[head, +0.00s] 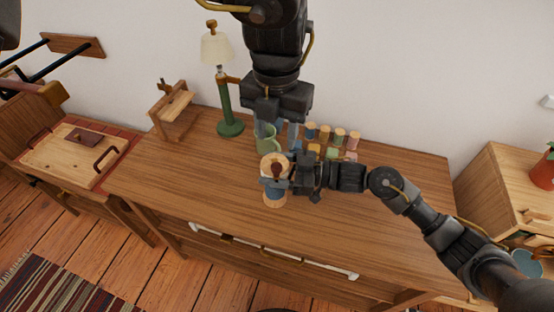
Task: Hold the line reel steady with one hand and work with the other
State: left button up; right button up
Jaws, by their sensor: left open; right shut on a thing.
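The line reel (274,198) stands upright on the wooden desk (190,185), with a pale wooden top and a blue band around its middle. My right gripper (288,178) comes in from the right and is shut on the reel's side. A small dark reddish-brown part shows on top of the reel. My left gripper (279,130) is open and points down behind the reel, above and close to a green mug (272,145). I cannot tell whether its fingers touch the mug, which they partly cover.
Several small coloured spools (339,136) stand behind my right gripper. A green lamp (227,100) and a small wooden stand (174,110) are at the desk's back left. The desk's left and front left are clear. A wooden cabinet (510,200) is at the right.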

aim_at(277, 165)
pick_arm(q)
notch_tip(277, 165, down, 9)
dwell(0.3)
jog(key=shift+c, duration=0.4)
grip_shut()
jog(key=shift+d, duration=0.1)
